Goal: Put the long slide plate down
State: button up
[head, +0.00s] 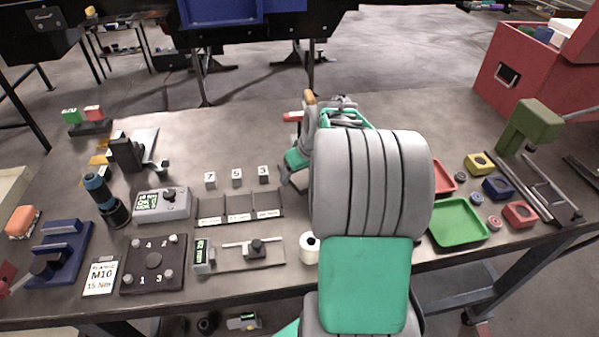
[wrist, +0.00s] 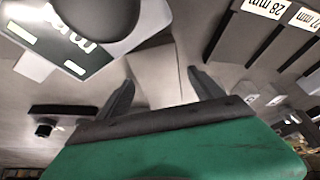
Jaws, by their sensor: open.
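My gripper (wrist: 160,78) shows in the wrist view with its two dark fingers apart. In the head view its fingers are hidden behind my arm. A pale flat plate (wrist: 152,84), which looks like the long slide plate, lies between and beyond the fingers in the wrist view. Neither finger clearly touches it. Its near end is hidden by my gripper, and I cannot tell whether it rests fully flat on the table. In the head view I cannot make this plate out.
A display unit (wrist: 70,52) under a large round grey part is close at the wrist view's upper left. Labelled dark bins (head: 240,205) and numbered cubes (head: 237,175) stand left of my arm. A digital slide gauge (head: 245,256) lies in front. A green tray (head: 458,222) is right.

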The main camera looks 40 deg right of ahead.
jog(key=shift+o, duration=0.4)
jog(key=b+v, duration=0.1)
jog(key=v, duration=1)
jog(key=shift+s+r+b, duration=0.2)
jog(key=shift+b, duration=0.2)
jog(key=b, duration=0.6)
send_over(302, 181)
jog(key=f, duration=0.4)
jog(key=shift+s+f, duration=0.2)
jog(key=shift+w+f+p, duration=0.15)
jog(key=shift+w+p, duration=0.1)
jog(key=shift+p, duration=0.05)
jog(key=x, duration=0.4)
jog(key=p+x, duration=0.1)
jog(key=x, duration=0.1)
jog(key=shift+w+d+f, duration=0.2)
jog(key=shift+w+d, duration=0.1)
jog(key=shift+w, duration=0.05)
grip_shut()
jog(key=shift+w+d+r, duration=0.1)
jog(key=shift+r, duration=0.1)
